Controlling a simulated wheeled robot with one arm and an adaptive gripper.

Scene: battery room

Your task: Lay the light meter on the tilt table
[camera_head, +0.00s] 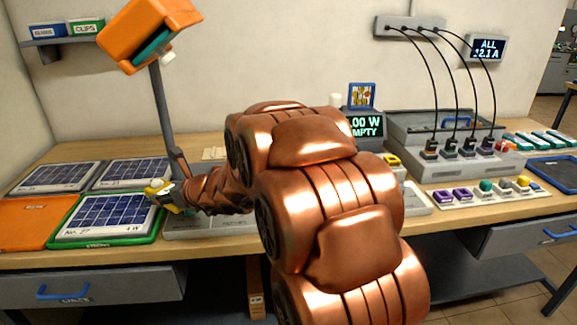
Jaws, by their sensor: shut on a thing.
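My gripper (172,200) is at the end of my copper arm, left of the middle of the bench. It is shut on a small yellow and white device (157,187), which looks like the light meter. The device is held beside the right edge of a solar panel (104,215) in a green frame. A low grey plate (208,227) with small lettering lies below and right of the gripper. It may be the tilt table; my arm hides much of it. Whether the device touches anything cannot be told.
An orange lamp (140,30) on a grey post (158,110) rises just behind the gripper. More panels (55,178) and an orange mat (35,222) fill the left. A green-lit display (366,127), a grey cabled case (425,122) and a strip of small parts (480,192) stand right.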

